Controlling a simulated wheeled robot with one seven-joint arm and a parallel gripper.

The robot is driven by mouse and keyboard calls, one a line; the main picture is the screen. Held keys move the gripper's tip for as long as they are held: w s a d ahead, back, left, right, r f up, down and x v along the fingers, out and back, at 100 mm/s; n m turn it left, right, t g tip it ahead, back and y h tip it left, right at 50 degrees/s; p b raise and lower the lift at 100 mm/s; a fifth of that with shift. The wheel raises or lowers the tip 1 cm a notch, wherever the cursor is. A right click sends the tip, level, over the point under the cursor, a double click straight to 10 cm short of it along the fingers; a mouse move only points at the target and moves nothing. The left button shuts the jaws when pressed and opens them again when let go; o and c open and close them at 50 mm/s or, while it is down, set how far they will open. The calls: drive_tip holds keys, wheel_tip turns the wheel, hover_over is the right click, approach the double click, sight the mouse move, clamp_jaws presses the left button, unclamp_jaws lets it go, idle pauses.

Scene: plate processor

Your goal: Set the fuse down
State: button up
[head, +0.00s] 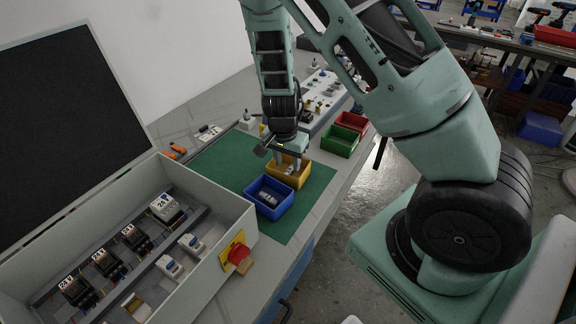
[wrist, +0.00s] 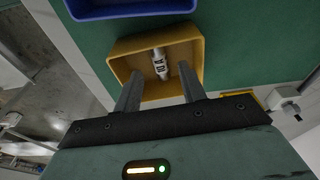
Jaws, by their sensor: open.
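A white fuse (wrist: 160,64) with dark lettering lies in the yellow bin (wrist: 202,58) in the wrist view. The yellow bin also shows in the head view (head: 299,178), standing on the green mat. My gripper (wrist: 160,88) is open, its two fingers apart over the near side of the yellow bin. The fuse lies just beyond the fingertips, between their lines, and appears free of them. In the head view my gripper (head: 287,163) is directly above the yellow bin, and the fuse there is hard to make out.
A blue bin (head: 268,210) holding pale parts stands in front of the yellow one. Green (head: 340,141) and red (head: 352,122) bins stand behind. An open electrical cabinet (head: 215,215) with breakers occupies the left. The green mat (head: 222,160) has free room left of the bins.

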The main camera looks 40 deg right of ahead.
wheel_tip(320, 180, up, 9)
drive_tip(key=a+p, duration=0.1)
drive_tip(key=s+a+r+n+y, duration=0.1)
drive_tip(key=s+a+r+n, duration=0.1)
drive_tip(key=a, duration=0.4)
drive_tip(key=s+a+r+n+y, duration=0.1)
drive_tip(key=s+a+r+n, duration=0.1)
drive_tip(key=s+a+n, duration=0.2)
drive_tip(key=s+a+r+n+g+y, duration=0.1)
drive_tip(key=s+a+r+n, duration=0.2)
drive_tip(key=a, duration=0.4)
drive_tip(key=shift+s+a+n, duration=0.4)
drive_tip(key=shift+s, duration=0.45)
drive_tip(key=s+a+r+n, duration=0.2)
drive_tip(key=s+r+n, duration=0.1)
drive_tip(key=s+n, duration=0.2)
drive_tip(key=s+a+r+n, duration=0.2)
drive_tip(key=s+r+n, duration=0.1)
drive_tip(key=s+n, duration=0.3)
drive_tip(key=shift+s+a+h, duration=0.4)
drive_tip(key=shift+s, duration=0.75)
